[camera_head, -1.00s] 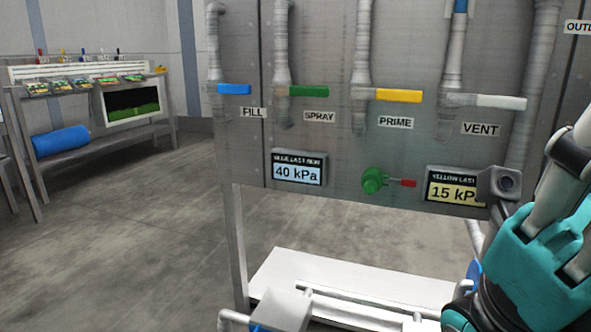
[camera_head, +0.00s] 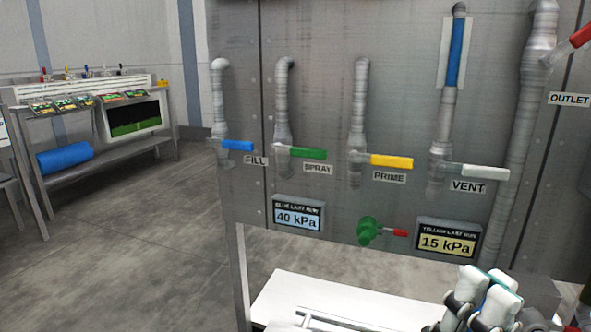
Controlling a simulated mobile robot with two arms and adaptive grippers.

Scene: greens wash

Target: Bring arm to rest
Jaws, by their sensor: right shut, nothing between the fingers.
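My right gripper (camera_head: 485,287) is low at the lower right of the head view, in front of the panel's lower edge and below the yellow gauge display. Its pale fingertips are close together and hold nothing. It is apart from the valve handles. The rest of the right arm is mostly cut off by the picture's lower right edge. My left gripper is not in the picture.
A grey metal panel (camera_head: 320,90) carries the FILL (camera_head: 238,146), SPRAY (camera_head: 308,153), PRIME (camera_head: 391,162) and VENT (camera_head: 485,172) handles. A green valve with a red lever (camera_head: 368,231) sits between two displays. A white shelf (camera_head: 285,297) lies below. Open floor is at left.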

